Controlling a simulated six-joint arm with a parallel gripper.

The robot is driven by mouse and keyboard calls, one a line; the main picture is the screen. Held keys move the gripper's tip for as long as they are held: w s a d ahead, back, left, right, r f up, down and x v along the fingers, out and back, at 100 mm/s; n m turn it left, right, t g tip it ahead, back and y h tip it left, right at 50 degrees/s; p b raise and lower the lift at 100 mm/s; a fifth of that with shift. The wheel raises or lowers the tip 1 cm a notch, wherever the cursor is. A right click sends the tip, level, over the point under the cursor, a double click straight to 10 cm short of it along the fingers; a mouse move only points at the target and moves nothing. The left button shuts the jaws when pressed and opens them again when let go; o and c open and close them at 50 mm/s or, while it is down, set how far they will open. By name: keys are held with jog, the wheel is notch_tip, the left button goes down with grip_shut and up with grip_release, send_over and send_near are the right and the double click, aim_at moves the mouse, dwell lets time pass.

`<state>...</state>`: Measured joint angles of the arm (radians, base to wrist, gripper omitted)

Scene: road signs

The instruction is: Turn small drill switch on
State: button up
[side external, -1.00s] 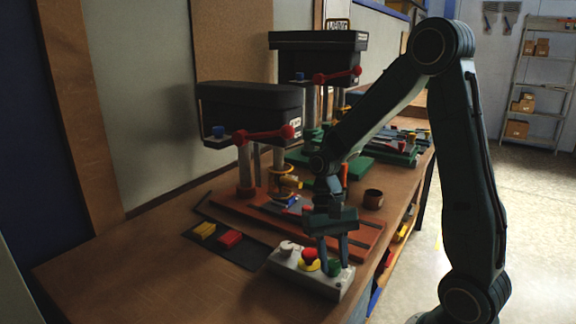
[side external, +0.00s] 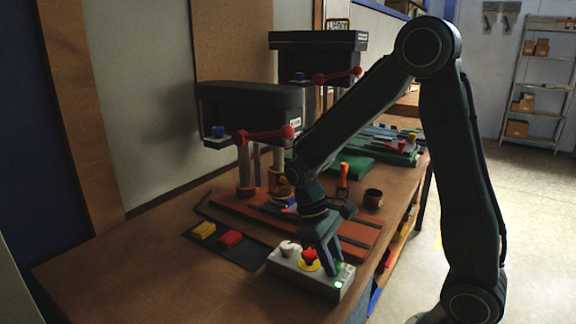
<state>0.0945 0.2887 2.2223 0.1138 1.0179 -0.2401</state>
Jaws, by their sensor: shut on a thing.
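A grey control box (side external: 300,278) sits at the front edge of the bench. On it are a white knob (side external: 288,248), a red button (side external: 309,259) on a yellow base, and a green switch (side external: 338,268). My gripper (side external: 330,266) is down at the box's right end, shut on the green switch and hiding part of it. A small bright light (side external: 338,284) shows on the box's front face below the switch. The smaller black drill press (side external: 250,104) with red handles stands behind the box on a red base (side external: 350,250).
A larger black drill press (side external: 318,58) stands farther back, near a green base (side external: 352,165). A dark tray (side external: 222,246) with a yellow and a red block lies left of the box. The front left bench is clear.

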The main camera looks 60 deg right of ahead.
jog(key=shift+a+n+h, duration=0.1)
jog(key=shift+n+h, duration=0.4)
jog(key=shift+n, duration=0.7)
jog(key=o, duration=0.9)
jog(key=shift+o, duration=0.2)
jog(key=shift+w+r, duration=0.1)
jog(key=shift+r, duration=0.05)
jog(key=v, duration=1.3)
jog(key=shift+r, duration=0.3)
